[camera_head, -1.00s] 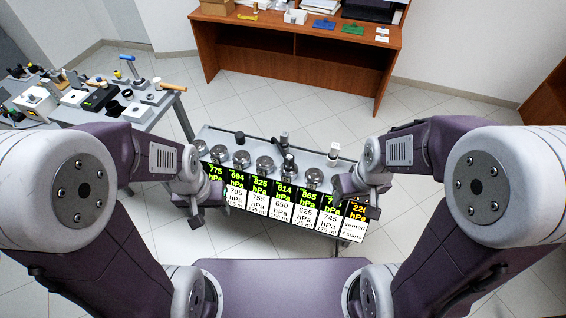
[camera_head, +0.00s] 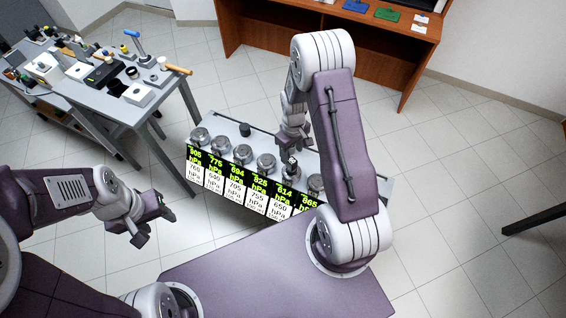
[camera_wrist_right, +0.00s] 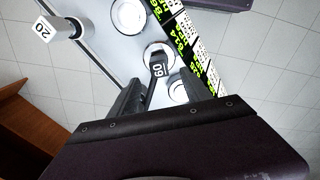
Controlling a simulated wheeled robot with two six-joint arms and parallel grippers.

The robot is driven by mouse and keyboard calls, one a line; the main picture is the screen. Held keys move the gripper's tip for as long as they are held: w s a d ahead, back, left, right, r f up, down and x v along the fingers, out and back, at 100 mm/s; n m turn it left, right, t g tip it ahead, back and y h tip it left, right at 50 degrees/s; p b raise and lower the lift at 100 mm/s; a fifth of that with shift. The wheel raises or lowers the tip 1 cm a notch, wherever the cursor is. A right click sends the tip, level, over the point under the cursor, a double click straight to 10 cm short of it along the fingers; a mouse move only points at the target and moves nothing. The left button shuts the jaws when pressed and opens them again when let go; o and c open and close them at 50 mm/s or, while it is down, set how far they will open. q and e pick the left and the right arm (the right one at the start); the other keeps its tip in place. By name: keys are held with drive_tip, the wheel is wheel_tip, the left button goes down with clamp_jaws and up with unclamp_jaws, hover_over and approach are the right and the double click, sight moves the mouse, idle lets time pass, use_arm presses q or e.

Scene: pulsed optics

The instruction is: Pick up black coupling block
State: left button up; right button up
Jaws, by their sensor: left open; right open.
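A black block labelled 60 (camera_wrist_right: 158,69) shows in the right wrist view, between and just beyond the fingertips of my right gripper (camera_wrist_right: 159,90). Its white label faces the camera; I cannot tell whether the fingers touch it. In the head view my right gripper (camera_head: 293,146) points down over the grey bench, and the block's small label (camera_head: 292,159) shows just below it. My right gripper is open. My left gripper (camera_head: 152,218) is open and empty, in the air left of the bench.
The grey bench (camera_head: 223,125) carries a row of round metal fittings (camera_head: 221,144) with pressure displays (camera_head: 232,172) along its front. A dark knob (camera_head: 245,129) stands at its back. A block labelled 20 (camera_wrist_right: 57,29) stands apart. A cluttered table (camera_head: 128,112) is at left.

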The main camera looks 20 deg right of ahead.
sight(292, 161)
drive_tip(key=shift+s, duration=0.25)
wheel_tip(292, 161, down, 4)
drive_tip(key=shift+w+d, duration=0.1)
drive_tip(key=shift+w, duration=0.05)
wheel_tip(292, 161, down, 4)
drive_tip(key=shift+f, duration=0.6)
drive_tip(key=shift+r, duration=0.1)
clamp_jaws()
